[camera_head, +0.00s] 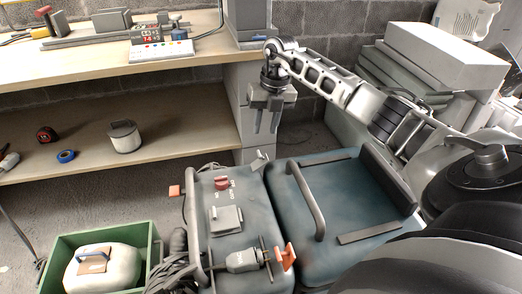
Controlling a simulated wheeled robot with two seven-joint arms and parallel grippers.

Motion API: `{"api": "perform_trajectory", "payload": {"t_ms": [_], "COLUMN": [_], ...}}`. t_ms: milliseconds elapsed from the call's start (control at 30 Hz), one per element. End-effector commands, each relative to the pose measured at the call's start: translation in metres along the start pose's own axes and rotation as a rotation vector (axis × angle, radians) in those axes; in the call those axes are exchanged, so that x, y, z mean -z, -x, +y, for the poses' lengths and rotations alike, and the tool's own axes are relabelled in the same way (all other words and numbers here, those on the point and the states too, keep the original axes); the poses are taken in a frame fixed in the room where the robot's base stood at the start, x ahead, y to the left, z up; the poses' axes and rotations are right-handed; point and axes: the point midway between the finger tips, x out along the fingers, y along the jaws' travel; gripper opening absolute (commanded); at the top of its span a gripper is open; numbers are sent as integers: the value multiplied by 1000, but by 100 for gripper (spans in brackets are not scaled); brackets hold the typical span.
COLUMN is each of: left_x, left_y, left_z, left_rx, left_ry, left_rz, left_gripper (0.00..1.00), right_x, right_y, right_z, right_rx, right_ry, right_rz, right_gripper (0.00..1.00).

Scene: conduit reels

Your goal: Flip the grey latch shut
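A blue-grey machine case stands on the floor at the lower middle, with its control panel (236,190) facing up. A small grey square flap (225,220) with a raised lip is on the panel, below a red knob (221,183). A small grey tab (258,160) sticks up at the panel's far edge. I cannot tell for sure which grey piece is the latch. My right gripper (267,127) points down above and beyond the far edge, apart from the case. Its two fingers show a gap with nothing between them. My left gripper is out of view.
A blue-grey lid (345,190) with a bar handle adjoins the panel's right. An orange-ended grey connector (243,261) lies near the panel's front. A green crate (152,243) holding a white container stands at lower left. Wooden shelves (185,140) with tools are behind. Stacked slabs (430,60) stand right.

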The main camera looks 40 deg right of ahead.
Motion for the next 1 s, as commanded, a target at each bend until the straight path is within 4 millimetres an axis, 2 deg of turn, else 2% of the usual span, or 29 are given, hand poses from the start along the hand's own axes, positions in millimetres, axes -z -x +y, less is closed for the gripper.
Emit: {"api": "perform_trajectory", "payload": {"t_ms": [33,100,333,500,800,833,900,933,1000], "left_x": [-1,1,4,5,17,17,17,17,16], "left_y": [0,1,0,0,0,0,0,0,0], "left_z": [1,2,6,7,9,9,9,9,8], "left_rx": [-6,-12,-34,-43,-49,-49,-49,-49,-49], "left_ry": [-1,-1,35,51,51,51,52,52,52], "left_rz": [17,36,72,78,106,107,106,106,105], "left_gripper": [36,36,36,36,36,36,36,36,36], "right_x": [1,1,0,0,0,0,0,0,0], "right_y": [-17,-31,-67,-77,-78,-78,-78,-78,-78], "right_z": [0,0,0,0,0,0,0,0,0], "right_rx": [1,0,-1,-1,-1,-1,-1,-1,-1], "right_ry": [0,0,0,0,0,0,1,1,1], "right_rz": [4,3,2,-1,-1,-1,0,0,0], "right_gripper": [31,31,31,31,31,25,6,0,0]}}
